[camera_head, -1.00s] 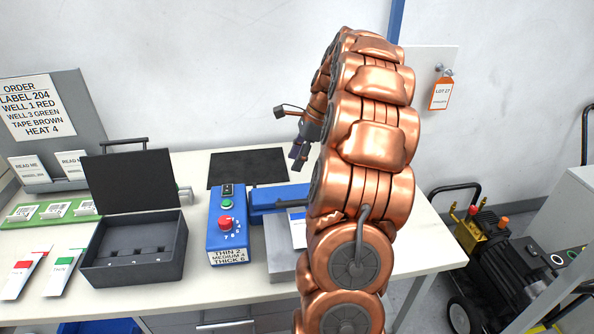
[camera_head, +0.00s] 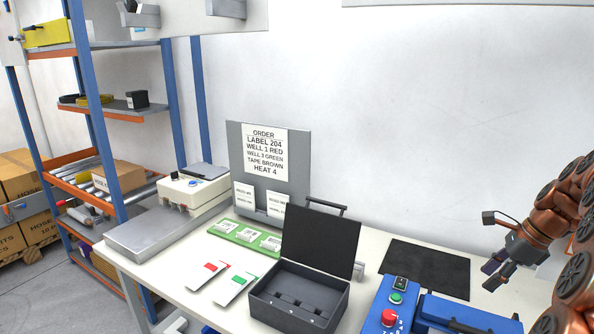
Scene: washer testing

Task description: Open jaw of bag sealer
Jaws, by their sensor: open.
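The blue bag sealer shows at the lower right, cut off by the picture's bottom edge. Its control box (camera_head: 388,312) carries a red knob, a green button and a black switch. Its long blue jaw bar (camera_head: 470,314) extends to the right, with a dark handle at its front. Whether the jaw is raised is hard to tell from here. My gripper (camera_head: 492,275) is open and empty, at the end of my copper arm on the right. It appears above and behind the jaw bar, near the right edge of the black mat, apart from the sealer.
An open black case (camera_head: 300,298) stands left of the sealer. A black mat (camera_head: 428,268) lies behind it. White pouches (camera_head: 233,285), a green tray (camera_head: 243,237), an order board (camera_head: 268,160) and a white machine (camera_head: 193,190) are farther left. A shelf rack (camera_head: 100,130) stands beyond the table.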

